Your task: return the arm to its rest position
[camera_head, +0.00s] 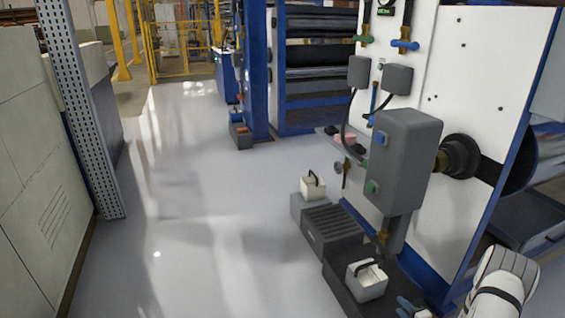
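Part of my white arm (500,284) shows at the bottom right corner, bent in front of the blue-edged base of the machine. A small blue and grey part (410,308) shows at the bottom edge to its left; I cannot tell what it belongs to. My gripper's fingers do not show, so I cannot see whether they hold anything.
A white machine panel (470,90) with a grey box (402,160) and a dark roller shaft (458,157) stands at right. Two white containers, far (312,186) and near (367,280), sit on dark steps (332,228). A perforated post (85,110) stands left. The middle floor (200,210) is clear.

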